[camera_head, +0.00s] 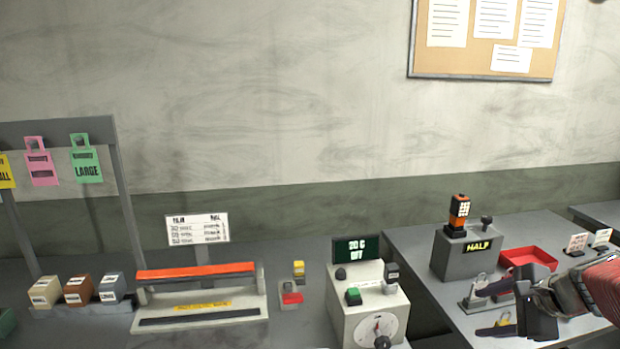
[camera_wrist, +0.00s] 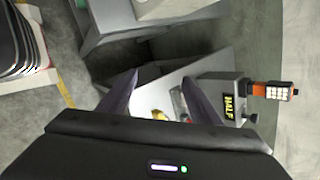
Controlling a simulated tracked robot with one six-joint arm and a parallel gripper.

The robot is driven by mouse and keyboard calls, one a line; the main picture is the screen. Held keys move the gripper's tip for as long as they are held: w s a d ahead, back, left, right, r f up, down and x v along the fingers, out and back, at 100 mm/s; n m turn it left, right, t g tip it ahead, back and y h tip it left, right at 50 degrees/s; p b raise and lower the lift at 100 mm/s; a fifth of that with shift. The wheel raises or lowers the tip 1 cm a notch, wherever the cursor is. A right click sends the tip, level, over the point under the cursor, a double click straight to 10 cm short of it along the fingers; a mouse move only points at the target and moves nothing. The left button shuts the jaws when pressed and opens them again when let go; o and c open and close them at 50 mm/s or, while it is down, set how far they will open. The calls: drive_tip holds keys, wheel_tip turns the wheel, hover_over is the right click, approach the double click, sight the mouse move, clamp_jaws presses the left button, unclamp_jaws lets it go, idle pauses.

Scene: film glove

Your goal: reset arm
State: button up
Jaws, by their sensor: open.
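My gripper (camera_head: 505,312) is at the right of the head view, above the right-hand grey table (camera_head: 440,262). Its jaws are apart with nothing seen between them. In the wrist view my gripper (camera_wrist: 150,95) shows two dark fingers spread over the table. A grey machine marked HALF (camera_head: 466,256) stands behind and left of it, with an orange device (camera_head: 459,211) on top. The same HALF machine (camera_wrist: 228,100) shows at the right of the wrist view. A small yellow item lies on the table below the gripper, partly hidden.
A red tray (camera_head: 530,260) and small white cards (camera_head: 577,243) stand beside the arm. Left are a control box with a dial (camera_head: 368,305), a sealer with an orange bar (camera_head: 196,271), several small blocks (camera_head: 75,290) and hanging tags (camera_head: 85,160).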

drive_tip(key=s+a+n+g+h, duration=0.1)
drive_tip(key=s+a+n, duration=0.8)
drive_tip(key=a, duration=0.3)
drive_tip(key=s+a+r+n+g+h, duration=0.1)
drive_tip(key=s+a+n, duration=0.9)
drive_tip(key=a+n, duration=0.1)
drive_tip(key=shift+a+r+h, duration=0.3)
drive_tip(key=shift+a+h, duration=0.1)
drive_tip(key=shift+c, duration=0.5)
